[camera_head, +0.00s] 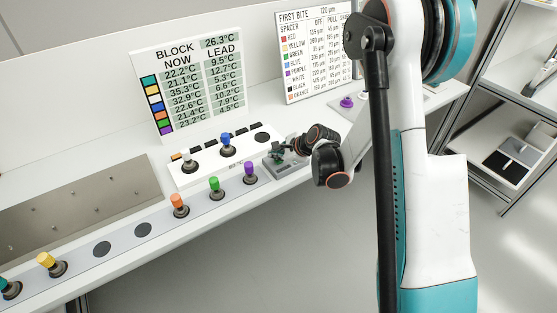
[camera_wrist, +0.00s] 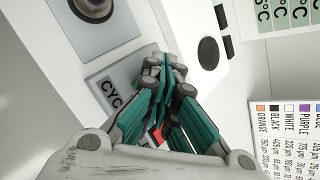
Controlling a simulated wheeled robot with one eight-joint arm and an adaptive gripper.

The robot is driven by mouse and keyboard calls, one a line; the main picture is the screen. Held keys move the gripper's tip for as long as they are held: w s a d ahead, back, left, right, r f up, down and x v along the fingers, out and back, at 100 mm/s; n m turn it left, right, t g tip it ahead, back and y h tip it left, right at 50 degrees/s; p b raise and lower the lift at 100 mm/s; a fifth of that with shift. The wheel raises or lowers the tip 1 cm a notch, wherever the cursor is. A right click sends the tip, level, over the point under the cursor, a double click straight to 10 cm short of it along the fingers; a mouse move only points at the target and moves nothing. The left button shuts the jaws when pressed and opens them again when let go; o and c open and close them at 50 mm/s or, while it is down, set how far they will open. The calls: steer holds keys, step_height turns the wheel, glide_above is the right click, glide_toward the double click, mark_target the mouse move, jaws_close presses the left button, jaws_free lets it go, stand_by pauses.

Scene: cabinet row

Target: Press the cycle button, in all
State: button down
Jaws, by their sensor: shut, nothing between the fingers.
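My gripper (camera_head: 277,154) is shut and empty, low over a small grey box (camera_head: 287,172) at the bench's front edge. In the wrist view its teal fingers (camera_wrist: 163,66) are together beside a grey plate with a label reading "CYC" (camera_wrist: 108,88); the rest of the label is covered. Whether the fingertips touch anything cannot be told.
Left of the grey box stand purple (camera_head: 250,170), green (camera_head: 214,186) and orange (camera_head: 179,202) knobs. Behind is a white block (camera_head: 205,170) with a blue knob (camera_head: 228,142). A temperature board (camera_head: 190,80) and a "First bite" chart (camera_head: 315,55) stand at the back.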

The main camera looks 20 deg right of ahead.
mark_target(277, 162)
steer(key=shift+r, duration=0.6)
steer(key=shift+r+p, duration=1.65)
steer(key=shift+r, duration=0.85)
steer(key=s+a+r+n+h, duration=0.1)
steer(key=s+r+n+h, duration=0.1)
steer(key=s+r+n, duration=1)
steer(key=s+d+r+n+h, duration=0.1)
steer(key=s+r+n, duration=0.3)
steer(key=s, duration=0.6)
steer(key=s+r+n+h, duration=0.1)
steer(key=s+r+n, duration=0.3)
steer(key=s, duration=0.7)
steer(key=shift+d+n+g+h, duration=0.3)
steer(key=shift+d+n+g, duration=0.1)
steer(key=shift+n, duration=0.1)
